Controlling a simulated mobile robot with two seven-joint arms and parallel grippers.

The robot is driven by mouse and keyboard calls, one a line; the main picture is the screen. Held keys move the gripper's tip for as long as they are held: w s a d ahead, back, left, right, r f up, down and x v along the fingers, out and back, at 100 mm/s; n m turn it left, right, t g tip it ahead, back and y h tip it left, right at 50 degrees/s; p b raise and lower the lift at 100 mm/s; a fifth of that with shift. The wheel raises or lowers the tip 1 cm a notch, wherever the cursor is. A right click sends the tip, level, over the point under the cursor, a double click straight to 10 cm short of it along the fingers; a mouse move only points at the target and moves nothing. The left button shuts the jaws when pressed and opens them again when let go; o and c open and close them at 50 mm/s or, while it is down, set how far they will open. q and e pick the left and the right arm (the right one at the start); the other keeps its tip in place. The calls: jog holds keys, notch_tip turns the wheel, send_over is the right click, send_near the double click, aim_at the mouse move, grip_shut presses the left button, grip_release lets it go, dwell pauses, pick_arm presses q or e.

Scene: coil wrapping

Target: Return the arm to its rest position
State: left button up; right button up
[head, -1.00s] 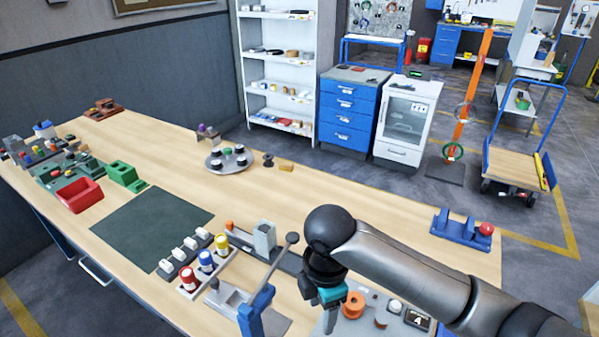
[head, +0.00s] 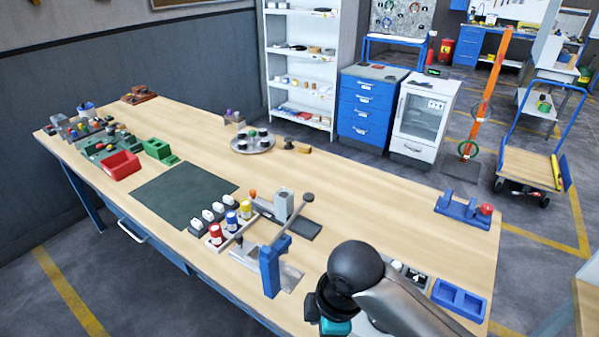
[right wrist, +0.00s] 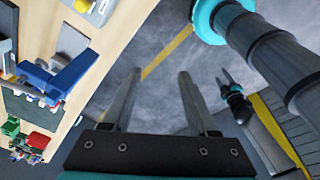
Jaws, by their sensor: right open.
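My right arm (head: 395,305) comes into the head view from the bottom right, its dark round joint over the front edge of the table (head: 340,205). Its teal wrist part (head: 337,327) is at the bottom edge of the picture, and its fingers are out of the head view. In the right wrist view my right gripper (right wrist: 159,72) is open and empty, fingers apart over grey floor beside the table. A second, small gripper (right wrist: 228,82), apparently my left one, shows at the right; its jaw state is unclear. My left arm is not in the head view.
A blue lever fixture (head: 273,268) stands near the table's front edge, left of my right arm. A blue tray (head: 459,299) and a blue stand with a red ball (head: 462,209) are to the right. The table's middle is mostly clear.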

jog(key=s+d+f+m+t+h, duration=0.2)
jog(key=s+d+f+m+t, duration=0.1)
jog(key=s+d+m, duration=1.2)
notch_tip(320, 180, down, 32)
jog(key=a+m+g+b, duration=0.1)
jog(key=a+b, duration=0.1)
jog(key=b, duration=0.9)
pick_arm(q)
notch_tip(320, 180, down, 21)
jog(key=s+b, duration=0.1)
jog(key=b, duration=0.9)
pick_arm(e)
jog(key=s+d+f, duration=0.1)
jog(key=s+f, duration=0.6)
jog(key=f, duration=0.5)
jog(key=s+d+f+g, duration=0.1)
jog(key=s+f, duration=0.6)
jog(key=f, duration=0.5)
jog(key=shift+s+d+g, duration=0.3)
jog(key=shift+s, duration=0.05)
